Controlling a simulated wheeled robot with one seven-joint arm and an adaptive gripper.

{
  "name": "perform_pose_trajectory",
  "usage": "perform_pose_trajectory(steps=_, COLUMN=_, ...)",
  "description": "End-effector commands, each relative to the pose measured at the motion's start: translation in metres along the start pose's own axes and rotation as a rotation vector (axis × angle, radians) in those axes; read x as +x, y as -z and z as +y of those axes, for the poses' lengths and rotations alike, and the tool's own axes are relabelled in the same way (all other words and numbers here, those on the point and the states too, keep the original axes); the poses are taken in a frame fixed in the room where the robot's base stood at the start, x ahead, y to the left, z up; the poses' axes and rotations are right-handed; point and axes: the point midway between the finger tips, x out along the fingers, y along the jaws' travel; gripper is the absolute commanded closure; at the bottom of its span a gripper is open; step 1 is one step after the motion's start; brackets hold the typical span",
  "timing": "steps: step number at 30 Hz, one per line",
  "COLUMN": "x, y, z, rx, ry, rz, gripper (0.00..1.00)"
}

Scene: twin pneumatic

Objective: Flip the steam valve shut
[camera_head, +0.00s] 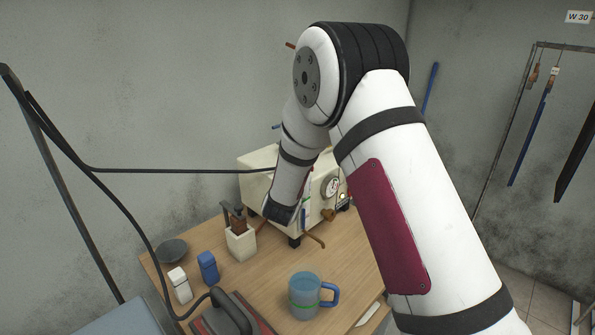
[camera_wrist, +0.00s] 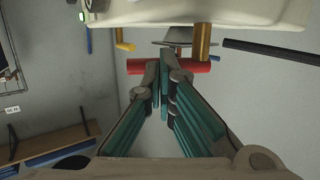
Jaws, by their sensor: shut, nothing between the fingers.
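In the wrist view, the machine's cream body (camera_wrist: 230,12) spans the top edge. A red bar-shaped handle (camera_wrist: 195,67) lies across just beyond my gripper (camera_wrist: 167,72), beside a brass cylinder (camera_wrist: 202,42). My gripper is shut and empty, its tips close to the red handle; contact cannot be told. Which handle is the steam valve is unclear. My arm hides part of the machine in the head view.
A blue mug (camera_head: 304,297), a white holder with tools (camera_head: 240,240), blue and white bottles (camera_head: 207,268) and a dark bowl (camera_head: 172,250) stand on the wooden table. An iron (camera_head: 230,312) sits at the front.

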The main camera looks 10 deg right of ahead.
Motion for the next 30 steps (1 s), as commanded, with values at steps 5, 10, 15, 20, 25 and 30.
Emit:
perform_pose_trajectory(steps=5, x=0.007, y=0.001, z=0.009, rx=-0.029, ry=0.137, rz=-0.001, gripper=1.00)
perform_pose_trajectory(steps=10, x=0.014, y=0.002, z=0.012, rx=-0.052, ry=0.261, rz=0.000, gripper=1.00)
perform_pose_trajectory(steps=15, x=0.020, y=0.003, z=0.013, rx=-0.073, ry=0.369, rz=0.002, gripper=1.00)
perform_pose_trajectory(steps=20, x=0.026, y=0.004, z=0.013, rx=-0.072, ry=0.365, rz=0.002, gripper=1.00)
perform_pose_trajectory(steps=25, x=0.034, y=0.005, z=0.014, rx=-0.072, ry=0.364, rz=0.002, gripper=1.00)
perform_pose_trajectory(steps=30, x=0.042, y=0.007, z=0.015, rx=-0.072, ry=0.363, rz=0.003, gripper=1.00)
